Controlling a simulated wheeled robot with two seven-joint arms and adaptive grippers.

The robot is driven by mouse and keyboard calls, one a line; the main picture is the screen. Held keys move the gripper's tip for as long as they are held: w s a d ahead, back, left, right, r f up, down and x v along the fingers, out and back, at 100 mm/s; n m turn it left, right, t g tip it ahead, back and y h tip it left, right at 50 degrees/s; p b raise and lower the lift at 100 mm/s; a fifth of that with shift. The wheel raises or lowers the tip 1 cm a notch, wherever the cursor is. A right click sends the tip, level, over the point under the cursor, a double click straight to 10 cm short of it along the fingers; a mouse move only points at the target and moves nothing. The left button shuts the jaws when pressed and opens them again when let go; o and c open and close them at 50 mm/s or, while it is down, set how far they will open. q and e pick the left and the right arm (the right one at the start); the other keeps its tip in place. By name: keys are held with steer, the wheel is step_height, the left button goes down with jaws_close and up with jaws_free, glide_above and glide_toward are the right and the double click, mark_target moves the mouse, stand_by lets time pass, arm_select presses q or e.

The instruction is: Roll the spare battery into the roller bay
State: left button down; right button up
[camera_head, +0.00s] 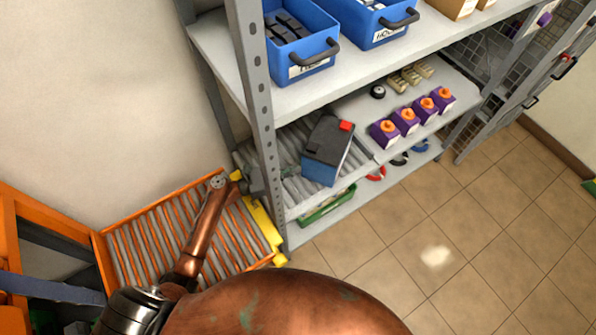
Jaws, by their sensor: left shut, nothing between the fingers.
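The battery (328,150), a dark grey and blue block with a red terminal cap, sits on the rollers of the roller bay (296,189) on the middle shelf. It stands at an angle, near the right side of the rollers. My left gripper (257,186) is shut and empty beside the front-left shelf post, between the orange roller cart (150,234) and the bay. It is left of the battery and apart from it. The post hides part of the bay, and the fingertips are small and hard to make out. My right gripper is not in view.
The cart's yellow end (262,226) stands close to the shelf. Blue bins (300,50) are on the upper shelf. Several purple boxes with orange caps (407,118) stand right of the battery. A green tray (326,207) is below. The tiled floor at right is clear.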

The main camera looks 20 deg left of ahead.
arm_select(q)
steer(key=x, duration=0.2)
steer(key=shift+w+d+r, duration=0.15)
steer(key=shift+d, duration=0.1)
steer(key=shift+a, duration=0.1)
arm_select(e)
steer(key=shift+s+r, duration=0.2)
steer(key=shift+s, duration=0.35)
arm_select(q)
steer(key=p+v, duration=0.2)
steer(key=v, duration=1.1)
steer(key=shift+s+a, duration=0.3)
steer(key=shift+a, duration=0.1)
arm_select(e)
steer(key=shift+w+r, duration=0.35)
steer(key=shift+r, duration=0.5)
